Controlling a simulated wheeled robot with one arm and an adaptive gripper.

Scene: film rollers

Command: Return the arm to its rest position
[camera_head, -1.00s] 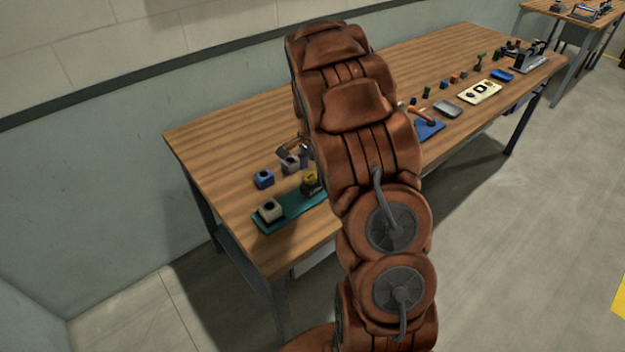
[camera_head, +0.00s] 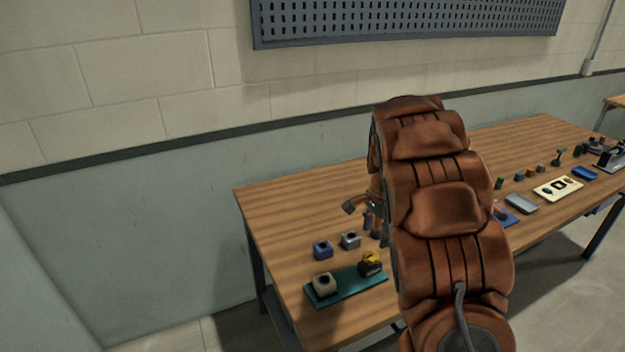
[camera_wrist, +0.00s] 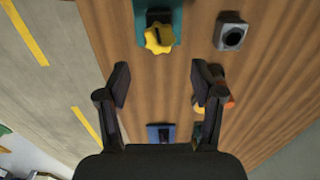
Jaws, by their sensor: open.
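My arm (camera_head: 445,215) rises in front of the wooden table (camera_head: 290,205) in the head view and hides part of its middle. My gripper (camera_wrist: 161,85) is open in the wrist view, its two dark fingers apart with only bare wood between them. In the head view, part of my gripper (camera_head: 357,204) shows left of the arm, over the table; the rest is hidden. The wrist view shows a yellow knob (camera_wrist: 159,38) on a teal tray (camera_wrist: 142,8) beyond the fingertips. A grey block with a round hole (camera_wrist: 232,33) lies to the right of it.
In the head view, the teal tray (camera_head: 341,291) also holds a whitish block (camera_head: 324,284). A blue block (camera_head: 322,249) stands behind it. A grey tray (camera_head: 521,204), a cream plate (camera_head: 557,189) and several small parts lie right of my arm. A pegboard (camera_head: 405,20) hangs behind.

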